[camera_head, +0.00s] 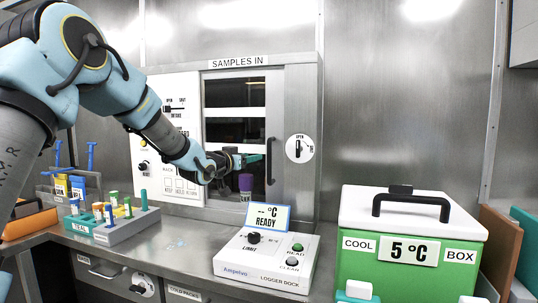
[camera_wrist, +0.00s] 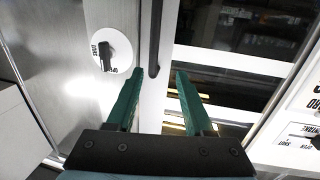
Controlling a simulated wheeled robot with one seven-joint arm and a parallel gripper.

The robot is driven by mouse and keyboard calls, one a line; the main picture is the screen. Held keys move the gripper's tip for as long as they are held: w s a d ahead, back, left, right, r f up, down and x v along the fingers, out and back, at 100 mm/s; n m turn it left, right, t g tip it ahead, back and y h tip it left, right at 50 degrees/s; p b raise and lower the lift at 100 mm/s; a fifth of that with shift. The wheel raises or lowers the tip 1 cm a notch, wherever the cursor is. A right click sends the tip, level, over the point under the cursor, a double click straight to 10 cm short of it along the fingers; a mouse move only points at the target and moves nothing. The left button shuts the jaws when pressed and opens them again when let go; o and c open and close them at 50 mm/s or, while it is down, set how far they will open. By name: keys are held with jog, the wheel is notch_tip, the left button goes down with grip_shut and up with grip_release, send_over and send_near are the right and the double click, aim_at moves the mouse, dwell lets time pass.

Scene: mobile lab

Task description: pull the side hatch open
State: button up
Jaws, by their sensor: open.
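The side hatch under the SAMPLES IN sign has a pale frame and a dark glazed pane (camera_head: 235,94). It looks shut in the head view. Its upright black handle (camera_head: 270,172) is on the right side of the door. My gripper (camera_head: 262,158) reaches in from the left, close to the handle. In the wrist view, my gripper (camera_wrist: 160,74) has its two green fingers apart and empty. The handle (camera_wrist: 154,40) shows between and beyond the fingertips, nearer the left one. I cannot tell whether they touch. A round dial (camera_head: 299,148) with a black knob is right of the hatch; it shows also in the wrist view (camera_wrist: 108,55).
A purple-capped tube (camera_head: 245,183) stands upright below my gripper. The logger dock (camera_head: 265,262) is on the counter in front. A green cool box (camera_head: 408,255) stands at the right. A rack of tubes (camera_head: 112,225) is at the left.

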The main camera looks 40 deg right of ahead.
aim_at(268, 151)
jog(key=shift+h, duration=0.3)
jog(key=p+x, duration=0.1)
jog(key=x, duration=0.2)
jog(key=p+x, duration=0.1)
jog(key=x, duration=0.3)
jog(key=s+p+x, duration=0.1)
jog(key=x, duration=0.3)
jog(key=shift+w+d+r+p, duration=0.1)
jog(key=shift+d+r+p, duration=0.2)
jog(key=shift+d, duration=0.15)
grip_shut()
dwell(0.6)
